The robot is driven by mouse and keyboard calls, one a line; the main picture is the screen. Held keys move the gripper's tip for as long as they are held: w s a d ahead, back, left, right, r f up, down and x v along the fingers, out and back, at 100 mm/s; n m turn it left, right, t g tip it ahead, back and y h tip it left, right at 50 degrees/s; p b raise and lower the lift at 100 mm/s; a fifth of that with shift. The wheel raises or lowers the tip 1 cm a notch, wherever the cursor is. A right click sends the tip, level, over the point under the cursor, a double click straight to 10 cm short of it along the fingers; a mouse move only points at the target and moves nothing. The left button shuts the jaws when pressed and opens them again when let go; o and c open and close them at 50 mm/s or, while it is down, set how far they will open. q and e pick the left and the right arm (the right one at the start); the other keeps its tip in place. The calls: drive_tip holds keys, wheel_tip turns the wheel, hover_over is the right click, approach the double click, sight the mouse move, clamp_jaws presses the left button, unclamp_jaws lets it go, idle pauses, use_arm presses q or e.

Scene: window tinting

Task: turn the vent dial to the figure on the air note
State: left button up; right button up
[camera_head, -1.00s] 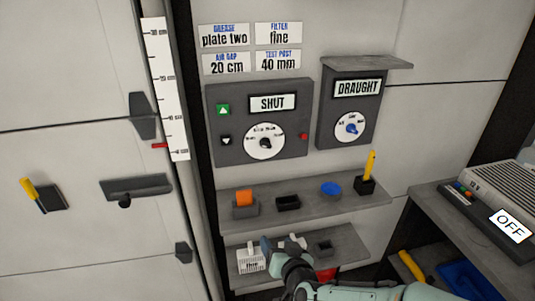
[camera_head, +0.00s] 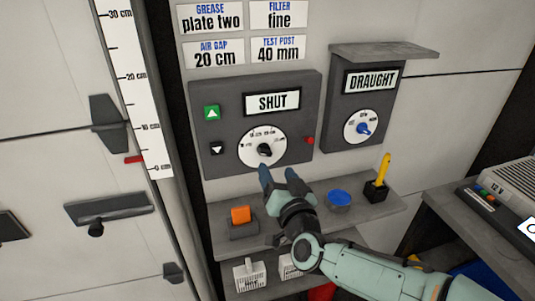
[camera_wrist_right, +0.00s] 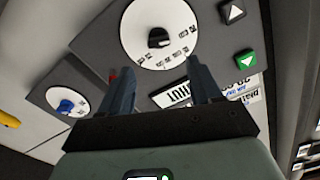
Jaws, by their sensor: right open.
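A grey panel (camera_head: 204,86) with a display reading SHUT (camera_head: 272,102) carries a white dial (camera_head: 247,144) with a black knob (camera_head: 264,150). The dial's small markings are too small to read surely. The air gap note (camera_head: 214,53) above reads 20 cm. My right gripper (camera_head: 279,174) is open and empty, just below the dial, its fingers pointing up toward it. In the right wrist view the dial (camera_wrist_right: 150,20) and black knob (camera_wrist_right: 158,38) lie beyond and between the open fingertips (camera_wrist_right: 157,73), apart from them. My left gripper is out of view.
A DRAUGHT panel (camera_head: 339,112) with a blue knob (camera_head: 363,129) is to the right under a small ledge (camera_head: 385,51). The shelf below holds an orange block (camera_head: 240,214), blue dish (camera_head: 339,198) and yellow-handled tool (camera_head: 384,165).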

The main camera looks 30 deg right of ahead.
sight(267, 153)
drive_tip(key=x, duration=0.8)
drive_tip(key=shift+w+d, duration=0.15)
drive_tip(key=shift+w, duration=0.15)
drive_tip(key=c, duration=1)
